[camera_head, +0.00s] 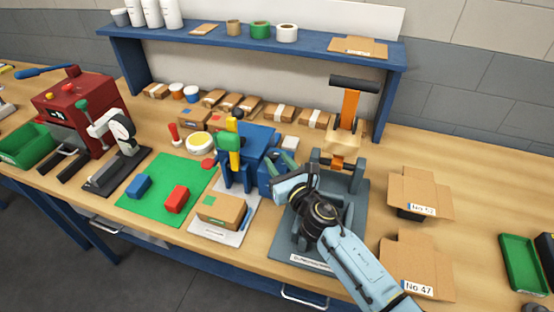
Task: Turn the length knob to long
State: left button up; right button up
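A blue machine (258,142) stands in the middle of the bench, with a green block (229,141), a yellow upright piece and a small dark round knob (238,114) at its top left. I cannot tell which part is the length knob, and no long or short marking is readable. My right gripper (283,160) reaches in from the lower right to the machine's right side. Its two fingers look spread apart, with nothing seen between them. Whether they touch the machine is unclear. My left gripper is not in view.
Right of the blue machine, a grey press (345,185) with an orange upright and black handle stands under my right arm. A green mat (168,190) with blue and red blocks lies left. Cardboard pieces (420,195) lie right. A blue shelf (300,52) crosses the back.

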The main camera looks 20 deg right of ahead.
jog(key=shift+w+a, duration=0.15)
jog(key=shift+w, duration=0.45)
jog(key=c, duration=0.6)
jog(key=m+h+b, duration=0.1)
jog(key=h, duration=0.1)
jog(key=m+h+b, duration=0.1)
jog(key=h, duration=0.1)
jog(key=shift+a+f+m+b, duration=0.2)
jog(key=shift+a+m+b, duration=0.1)
jog(key=shift+a+b, duration=0.05)
jog(key=shift+c, duration=0.3)
jog(key=shift+a+r+m+h+b, duration=0.15)
jog(key=shift+m+h+b, duration=0.7)
jog(key=shift+h, duration=0.75)
